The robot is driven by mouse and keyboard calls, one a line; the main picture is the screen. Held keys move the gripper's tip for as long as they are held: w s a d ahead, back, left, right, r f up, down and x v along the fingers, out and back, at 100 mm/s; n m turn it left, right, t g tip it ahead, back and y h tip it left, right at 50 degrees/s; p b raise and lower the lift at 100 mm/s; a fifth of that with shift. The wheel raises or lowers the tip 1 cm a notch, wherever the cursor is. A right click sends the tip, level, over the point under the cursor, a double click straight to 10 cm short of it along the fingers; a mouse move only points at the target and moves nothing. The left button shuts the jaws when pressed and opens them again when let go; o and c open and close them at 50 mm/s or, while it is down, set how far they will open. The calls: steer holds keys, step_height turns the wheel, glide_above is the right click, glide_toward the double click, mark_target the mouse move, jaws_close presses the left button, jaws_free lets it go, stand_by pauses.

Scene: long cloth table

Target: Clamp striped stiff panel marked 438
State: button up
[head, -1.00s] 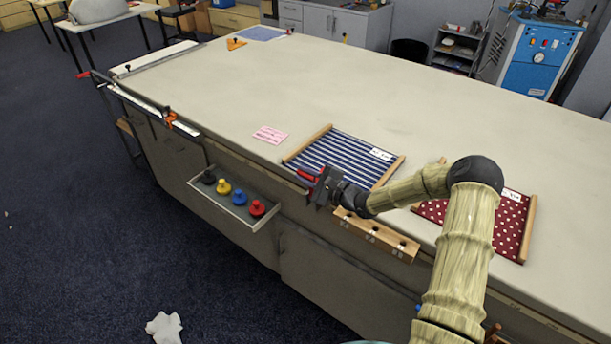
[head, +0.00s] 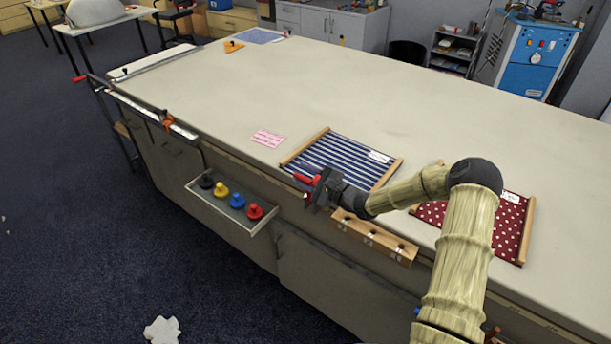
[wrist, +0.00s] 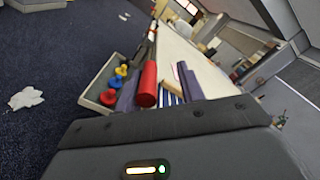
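The striped stiff panel (head: 342,157), navy with white stripes, lies flat near the table's front edge, with wooden bars at its two sides. Its white label (head: 379,156) is too small to read. My gripper (head: 310,183) is at the table edge, by the panel's near left corner. In the wrist view its two dark fingers (wrist: 159,88) stand apart. A red cylinder (wrist: 149,84) shows between them, nearer the left finger. Whether it touches that finger, and what it belongs to, I cannot tell. Part of the stripes (wrist: 170,100) shows past it.
A red dotted panel (head: 511,222) lies to the right. A wooden block with holes (head: 375,238) is at the front edge. An open drawer (head: 222,213) with coloured knobs juts out at left. A pink note (head: 268,139) lies on the cloth table (head: 230,95). The table's middle is clear.

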steer(key=b+v, duration=0.2)
steer(key=v, duration=1.5)
steer(key=shift+s, duration=0.2)
steer(key=shift+d, duration=0.1)
steer(key=s+a+r+n+g+h+p, duration=0.1)
steer(key=s+r+n+g+h, duration=0.3)
steer(key=s+n+h, duration=0.3)
steer(key=s+a+r+n+g+h+p, duration=0.1)
steer(key=s+r+n+g+h, duration=0.3)
steer(key=s+n, duration=0.5)
steer(key=s+a+g+h, duration=0.1)
steer(key=s+h, duration=0.1)
steer(key=s, duration=0.4)
steer(key=shift+h+p, duration=0.3)
steer(key=shift+h, duration=0.1)
